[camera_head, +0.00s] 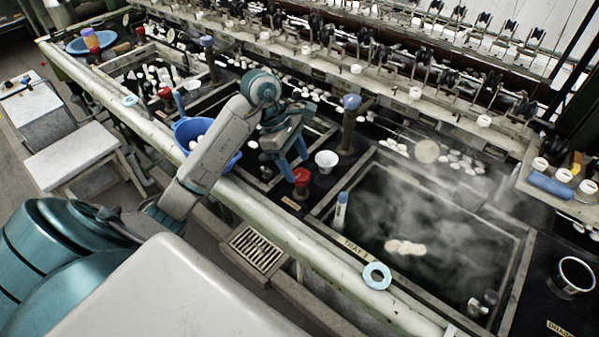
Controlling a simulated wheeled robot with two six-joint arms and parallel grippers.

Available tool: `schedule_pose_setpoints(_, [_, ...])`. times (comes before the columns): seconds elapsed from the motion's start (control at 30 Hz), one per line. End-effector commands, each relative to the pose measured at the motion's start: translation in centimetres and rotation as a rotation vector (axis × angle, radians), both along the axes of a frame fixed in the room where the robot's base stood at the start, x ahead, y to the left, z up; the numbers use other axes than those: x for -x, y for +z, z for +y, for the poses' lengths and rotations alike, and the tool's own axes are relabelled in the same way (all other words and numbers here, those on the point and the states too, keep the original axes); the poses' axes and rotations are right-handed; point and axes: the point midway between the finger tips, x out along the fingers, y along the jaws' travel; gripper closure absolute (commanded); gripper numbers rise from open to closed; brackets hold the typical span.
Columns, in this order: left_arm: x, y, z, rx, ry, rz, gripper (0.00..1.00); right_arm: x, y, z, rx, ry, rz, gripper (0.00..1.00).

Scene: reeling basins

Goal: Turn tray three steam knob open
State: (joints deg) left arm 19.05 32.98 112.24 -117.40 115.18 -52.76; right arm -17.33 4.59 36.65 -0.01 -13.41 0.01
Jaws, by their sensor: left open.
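The basin at right, with a steaming dark bath, has a rim label (353,246) that reads "TRAY"; its number is too small to read surely. A red knob (301,176) stands on the dark deck left of this basin. Another red knob (165,94) stands farther left, beside another basin. I cannot tell which knob belongs to tray three. My left gripper (283,167) is open and empty, its blue fingers pointing down just left of the nearer red knob and apart from it, partly over the middle basin. My right gripper is not in view.
A white cup (326,160) and a blue-topped post (350,120) stand near the gripper. A pale front rail (300,237) runs along the basins. A dark can (571,277) stands far right.

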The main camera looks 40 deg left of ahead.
Motion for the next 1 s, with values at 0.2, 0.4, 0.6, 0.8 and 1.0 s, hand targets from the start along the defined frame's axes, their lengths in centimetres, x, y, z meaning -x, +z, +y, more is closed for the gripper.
schedule_pose_setpoints(0.2, [-0.2, -2.3, -0.9, 0.001, 0.000, 0.000, 0.38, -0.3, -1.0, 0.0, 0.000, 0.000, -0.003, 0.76])
schedule_pose_setpoints(0.4, [-0.2, -2.6, -1.1, 0.000, 0.000, -0.001, 0.38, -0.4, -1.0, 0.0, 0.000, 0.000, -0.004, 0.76])
schedule_pose_setpoints(0.6, [-0.2, -2.6, -1.1, 0.000, 0.000, -0.001, 0.48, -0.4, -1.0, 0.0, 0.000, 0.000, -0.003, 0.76])
schedule_pose_setpoints(0.8, [-0.2, -2.6, -1.1, 0.000, 0.000, -0.001, 0.82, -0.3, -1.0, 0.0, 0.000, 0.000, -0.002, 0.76])
schedule_pose_setpoints(1.0, [-0.2, -2.6, -1.0, -0.001, 0.012, -0.001, 0.82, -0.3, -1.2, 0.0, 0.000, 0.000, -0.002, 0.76])
